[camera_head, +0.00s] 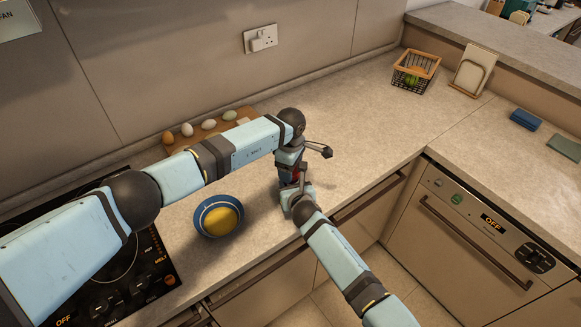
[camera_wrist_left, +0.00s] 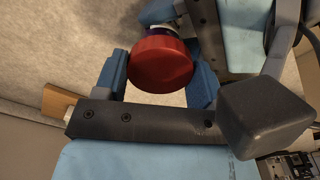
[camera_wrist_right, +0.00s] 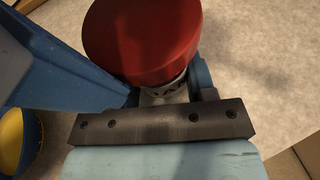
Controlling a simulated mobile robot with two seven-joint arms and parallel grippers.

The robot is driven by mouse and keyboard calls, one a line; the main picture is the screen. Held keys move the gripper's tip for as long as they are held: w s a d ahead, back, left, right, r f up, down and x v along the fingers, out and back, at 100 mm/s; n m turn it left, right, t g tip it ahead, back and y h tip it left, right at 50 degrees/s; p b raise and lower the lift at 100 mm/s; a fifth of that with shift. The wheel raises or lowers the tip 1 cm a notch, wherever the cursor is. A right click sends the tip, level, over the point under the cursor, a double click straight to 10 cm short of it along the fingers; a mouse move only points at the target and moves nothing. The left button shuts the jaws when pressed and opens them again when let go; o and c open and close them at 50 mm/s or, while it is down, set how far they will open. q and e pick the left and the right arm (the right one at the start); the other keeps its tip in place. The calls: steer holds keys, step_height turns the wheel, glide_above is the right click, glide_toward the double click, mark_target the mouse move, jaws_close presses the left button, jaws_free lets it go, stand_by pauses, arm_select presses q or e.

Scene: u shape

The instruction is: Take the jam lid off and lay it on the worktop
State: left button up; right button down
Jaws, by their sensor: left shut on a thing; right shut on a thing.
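The jam lid (camera_wrist_left: 162,64) is a round red disc between the two blue fingers of my left gripper (camera_head: 289,172), which is shut on it from above. The lid fills the top of the right wrist view (camera_wrist_right: 142,38). Under it shows a narrow strip of the jam jar (camera_wrist_right: 165,92), glassy and patterned; the rest is hidden. My right gripper (camera_head: 296,188) is shut on the jar from the side, below the lid. The lid sits over the jar's top; I cannot tell if it is loose. In the head view my grippers mostly hide both.
A blue bowl with yellow inside (camera_head: 219,216) stands left of the grippers, near the worktop's front edge. Eggs on a wooden board (camera_head: 245,113) lie behind. A black hob (camera_head: 130,262) is at left. The worktop (camera_head: 365,125) is clear to the right, up to a wire basket (camera_head: 415,72).

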arm_select(q)
steer(key=shift+n, duration=0.3)
steer(key=o, duration=1)
